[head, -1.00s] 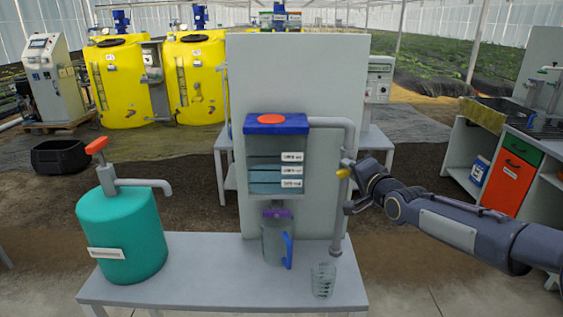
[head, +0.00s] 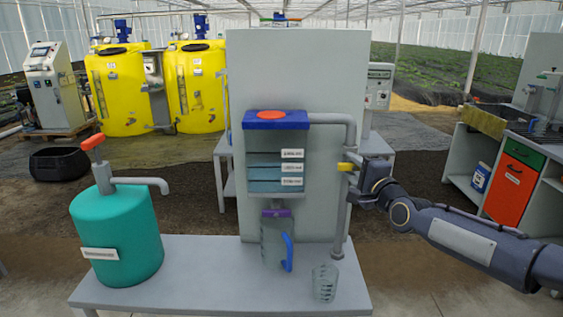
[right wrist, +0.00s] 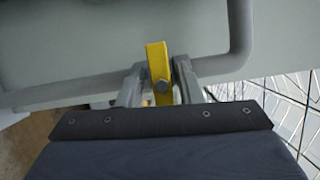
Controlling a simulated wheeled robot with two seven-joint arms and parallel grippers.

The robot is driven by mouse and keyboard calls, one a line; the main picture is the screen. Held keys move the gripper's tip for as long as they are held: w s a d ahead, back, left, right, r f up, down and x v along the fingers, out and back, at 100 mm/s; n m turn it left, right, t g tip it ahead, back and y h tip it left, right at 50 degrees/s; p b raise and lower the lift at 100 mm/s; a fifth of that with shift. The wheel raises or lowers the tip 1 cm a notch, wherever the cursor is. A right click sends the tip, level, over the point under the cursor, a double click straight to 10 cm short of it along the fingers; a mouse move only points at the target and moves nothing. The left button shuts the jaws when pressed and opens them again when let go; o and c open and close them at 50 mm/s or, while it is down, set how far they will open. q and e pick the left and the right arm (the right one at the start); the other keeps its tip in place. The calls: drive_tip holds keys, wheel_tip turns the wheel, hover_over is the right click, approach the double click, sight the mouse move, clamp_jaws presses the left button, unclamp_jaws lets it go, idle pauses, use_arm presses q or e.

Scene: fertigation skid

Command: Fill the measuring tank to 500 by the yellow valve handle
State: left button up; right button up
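The clear measuring tank (head: 262,172) with a blue lid and red cap is mounted on a grey panel. White level labels (head: 292,168) mark its front; their print is too small to read, and the exact water level is unclear. The yellow valve handle (head: 346,167) sits on the grey pipe right of the tank. My right gripper (head: 358,170) reaches it from the right. In the right wrist view, the yellow handle (right wrist: 157,62) stands between my right gripper's fingers (right wrist: 160,84), which close against its sides. My left gripper is not in view.
A jug with a blue handle (head: 287,252) stands below the tank, under a purple part (head: 276,212). A clear beaker (head: 325,283) stands at the front right of the grey table (head: 215,285). A teal pump container (head: 117,238) stands at left.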

drive_tip(key=shift+o, duration=1)
drive_tip(key=shift+s+d, duration=0.1)
drive_tip(key=shift+s, duration=0.1)
drive_tip(key=s+b, duration=0.3)
drive_tip(key=s, duration=0.1)
drive_tip(key=shift+s+f+b, duration=0.1)
drive_tip(key=shift+b, duration=0.2)
drive_tip(key=shift+s+r+b, duration=0.2)
drive_tip(key=shift+s+b, duration=0.3)
drive_tip(key=shift+s, duration=0.7)
